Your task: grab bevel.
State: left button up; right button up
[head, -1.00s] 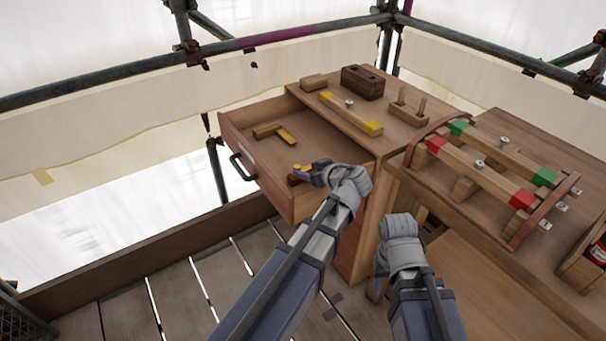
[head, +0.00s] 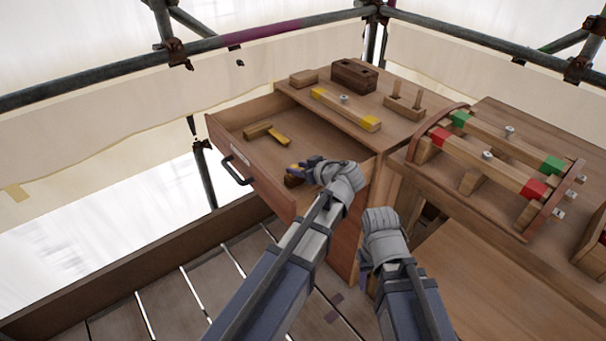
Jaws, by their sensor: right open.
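An angled tool with a brown wooden stock and a yellow arm (head: 268,132), seemingly the bevel, lies in the open drawer (head: 230,134). My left gripper (head: 300,168) is at the drawer's near right part, by a second small brown and yellow piece (head: 292,181). The fingers and wrist cover much of that piece, so I cannot tell what it is or whether the fingers touch it. The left gripper's opening cannot be made out. My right gripper (head: 365,266) is open and empty, low in front of the bench, mostly hidden by its own wrist.
The bench top holds a yellow-ended bar (head: 345,108), a dark wooden block (head: 354,76) and a two-peg stand (head: 404,106). A rack with red-ended and green-ended bars (head: 489,160) stands to the right. The drawer's black handle (head: 235,171) sticks out; scaffold pipes run behind.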

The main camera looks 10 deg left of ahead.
pick_arm(q)
grip_shut()
dwell(1.0)
